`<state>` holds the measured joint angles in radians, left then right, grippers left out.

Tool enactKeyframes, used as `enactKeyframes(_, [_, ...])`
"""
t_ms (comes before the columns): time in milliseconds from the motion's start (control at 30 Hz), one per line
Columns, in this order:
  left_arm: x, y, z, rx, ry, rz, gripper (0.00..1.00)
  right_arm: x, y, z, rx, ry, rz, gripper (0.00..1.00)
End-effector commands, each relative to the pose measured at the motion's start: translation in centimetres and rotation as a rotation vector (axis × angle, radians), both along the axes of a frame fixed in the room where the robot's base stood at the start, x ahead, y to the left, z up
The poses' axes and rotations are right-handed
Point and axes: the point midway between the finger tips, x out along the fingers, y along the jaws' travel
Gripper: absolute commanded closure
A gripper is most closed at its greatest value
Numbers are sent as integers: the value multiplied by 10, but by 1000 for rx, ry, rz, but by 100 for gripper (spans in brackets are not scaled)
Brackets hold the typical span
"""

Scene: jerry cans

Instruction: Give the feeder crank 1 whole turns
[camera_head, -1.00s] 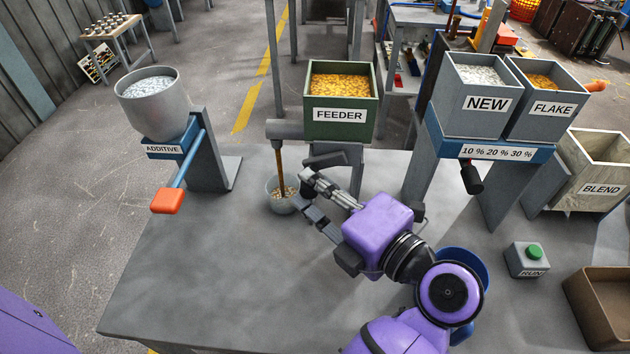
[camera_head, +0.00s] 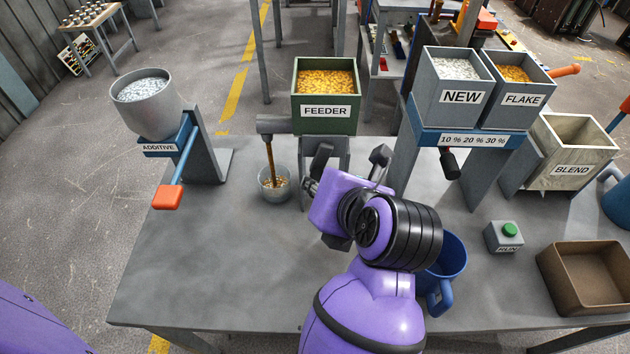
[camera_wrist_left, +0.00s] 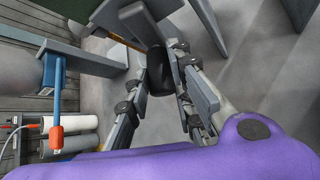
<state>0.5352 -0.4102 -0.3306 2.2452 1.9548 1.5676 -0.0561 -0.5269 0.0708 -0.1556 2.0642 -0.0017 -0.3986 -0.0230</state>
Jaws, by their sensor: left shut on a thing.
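The green feeder (camera_head: 325,115), full of orange flakes, stands at the back middle of the table. In the left wrist view my left gripper (camera_wrist_left: 162,85) is shut around the black handle (camera_wrist_left: 158,70) of the feeder crank, beside a grey bar (camera_wrist_left: 136,22). In the head view my purple wrist hides most of the fingers and the handle. My right gripper is not in view.
The additive hopper (camera_head: 148,105) with its orange-ended lever (camera_head: 167,196) stands left. The NEW and FLAKE bins (camera_head: 455,100) stand right, above a black handle (camera_head: 450,163). A blue jug (camera_head: 445,265), RUN button (camera_head: 509,232) and brown tray (camera_head: 590,275) are on the right. The table's front left is clear.

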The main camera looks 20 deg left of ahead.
Motion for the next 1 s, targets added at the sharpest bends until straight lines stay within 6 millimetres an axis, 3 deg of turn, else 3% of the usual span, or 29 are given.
enactKeyframes(400, [2, -6, 0, -192, -58, -1, 100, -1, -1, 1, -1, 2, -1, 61])
enactKeyframes(967, [2, -7, 0, -221, -66, -1, 100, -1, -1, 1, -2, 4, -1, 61])
enactKeyframes(1000, [2, -7, 0, -221, -66, -1, 77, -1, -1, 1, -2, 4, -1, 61])
